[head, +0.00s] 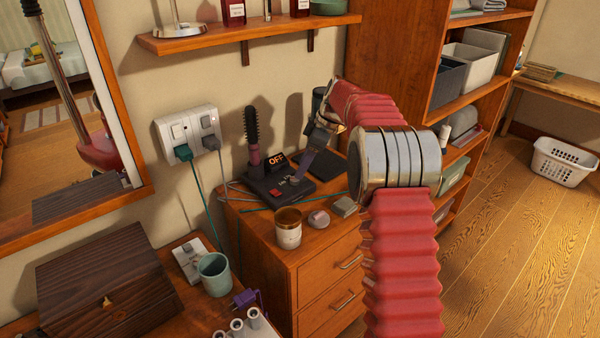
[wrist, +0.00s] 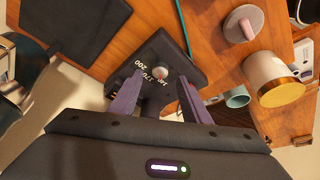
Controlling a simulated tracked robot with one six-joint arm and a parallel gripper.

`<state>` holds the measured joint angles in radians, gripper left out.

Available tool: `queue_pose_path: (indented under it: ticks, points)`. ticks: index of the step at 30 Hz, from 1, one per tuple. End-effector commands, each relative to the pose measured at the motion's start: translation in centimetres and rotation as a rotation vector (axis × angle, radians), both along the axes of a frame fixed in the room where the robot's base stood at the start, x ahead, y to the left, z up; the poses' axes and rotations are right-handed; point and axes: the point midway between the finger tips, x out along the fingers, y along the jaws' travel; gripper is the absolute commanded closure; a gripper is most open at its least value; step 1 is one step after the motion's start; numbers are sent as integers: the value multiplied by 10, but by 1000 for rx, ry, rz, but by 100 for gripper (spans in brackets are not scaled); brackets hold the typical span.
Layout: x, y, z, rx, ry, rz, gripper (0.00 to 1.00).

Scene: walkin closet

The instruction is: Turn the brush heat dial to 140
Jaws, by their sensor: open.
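The brush heat dial (wrist: 159,75) is a small pale grey knob with a reddish mark, on the dark base of the brush station (head: 270,190). In the head view my gripper (head: 303,168) points down at the station.
A lidded jar (head: 288,232), a round knobbed disc (head: 319,218) and a grey block (head: 344,206) stand near the station on the wooden dresser (head: 312,260). Cords run to the wall outlet (head: 190,132). A shelf (head: 250,32) hangs above.

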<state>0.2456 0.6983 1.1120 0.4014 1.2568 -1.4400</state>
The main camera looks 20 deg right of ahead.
Motion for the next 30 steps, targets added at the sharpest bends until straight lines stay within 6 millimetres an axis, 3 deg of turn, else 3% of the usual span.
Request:
queue_pose_path:
  ticks: [9, 15, 30]
  points:
    - [-10, -20, 53, -1, -3, 0, 57]
    - [-15, -30, 78, 0, -1, 0, 57]
    - [-17, -32, 87, 0, 1, 0, 57]
